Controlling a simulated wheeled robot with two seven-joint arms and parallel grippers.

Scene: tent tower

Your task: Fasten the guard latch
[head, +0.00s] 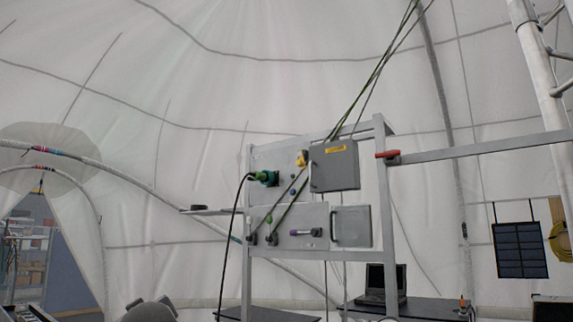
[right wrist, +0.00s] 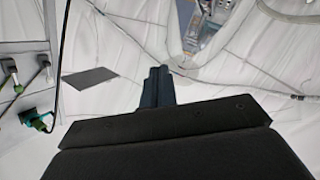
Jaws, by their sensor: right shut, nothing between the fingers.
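A red latch handle (head: 387,154) sits at the left end of a grey guard bar (head: 470,146), by the right post of the panel frame. The handle lies roughly level; whether it is engaged is too small to tell. My right gripper (right wrist: 157,75) shows in the right wrist view, its dark fingers together with nothing between them. The latch does not show in that view, and no contact with it is visible. My left gripper is in neither view.
The metal frame (head: 382,220) carries grey boxes (head: 334,165), a green plug (head: 266,177) and hanging cables. A small shelf (head: 205,211) juts out left. A laptop (head: 383,283) stands on a dark table behind. A truss pole (head: 537,65) rises at right.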

